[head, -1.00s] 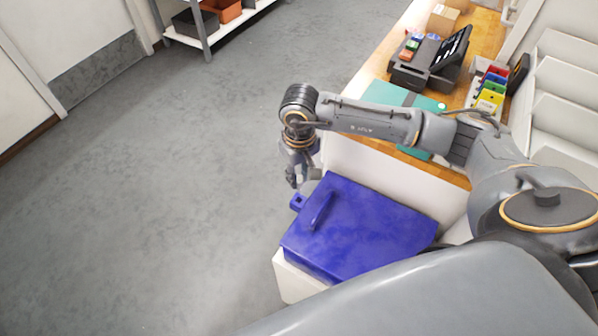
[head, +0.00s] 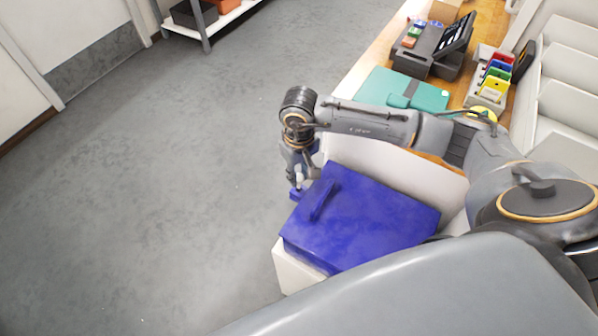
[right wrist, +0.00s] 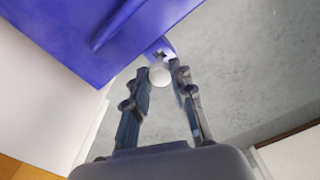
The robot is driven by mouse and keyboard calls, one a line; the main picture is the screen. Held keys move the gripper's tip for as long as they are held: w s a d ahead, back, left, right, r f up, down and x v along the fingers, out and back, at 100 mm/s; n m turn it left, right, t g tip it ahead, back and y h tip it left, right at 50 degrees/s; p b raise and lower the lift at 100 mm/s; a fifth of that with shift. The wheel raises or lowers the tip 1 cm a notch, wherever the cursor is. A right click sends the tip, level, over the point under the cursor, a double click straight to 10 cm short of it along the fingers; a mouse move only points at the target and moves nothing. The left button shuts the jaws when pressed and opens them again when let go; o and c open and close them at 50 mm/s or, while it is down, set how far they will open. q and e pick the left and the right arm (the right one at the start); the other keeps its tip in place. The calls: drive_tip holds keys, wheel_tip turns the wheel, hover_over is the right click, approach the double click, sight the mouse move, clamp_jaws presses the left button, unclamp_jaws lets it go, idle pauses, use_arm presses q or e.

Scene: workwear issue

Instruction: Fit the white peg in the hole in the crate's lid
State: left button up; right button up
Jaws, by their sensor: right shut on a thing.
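The white crate (head: 296,275) stands low in front of me under its blue lid (head: 375,220), which also shows in the right wrist view (right wrist: 70,30). The lid's small holed tab (head: 295,194) sticks out at its far left corner. My right gripper (head: 298,180) is right over the tab. In the right wrist view my right gripper (right wrist: 163,68) is shut on the white peg (right wrist: 159,74), whose rounded end shows between the fingertips, against the tab. My left gripper is out of view.
A raised handle (head: 323,200) stands on the lid near the tab. Behind the crate, a wooden counter (head: 395,45) holds a teal folder (head: 428,97), a dark terminal (head: 425,60) and a rack of coloured cards (head: 490,85). The grey floor (head: 150,200) at left is clear.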

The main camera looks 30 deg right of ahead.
drive_tip(key=shift+f+b, duration=0.15)
drive_tip(key=shift+b, duration=0.75)
idle(1.1)
drive_tip(key=shift+f+b, duration=1.95)
drive_tip(key=shift+b, duration=0.25)
idle(0.7)
drive_tip(key=o, duration=0.8)
drive_tip(key=shift+r, duration=0.1)
drive_tip(key=shift+r+p, duration=2.25)
drive_tip(key=shift+r, duration=2.2)
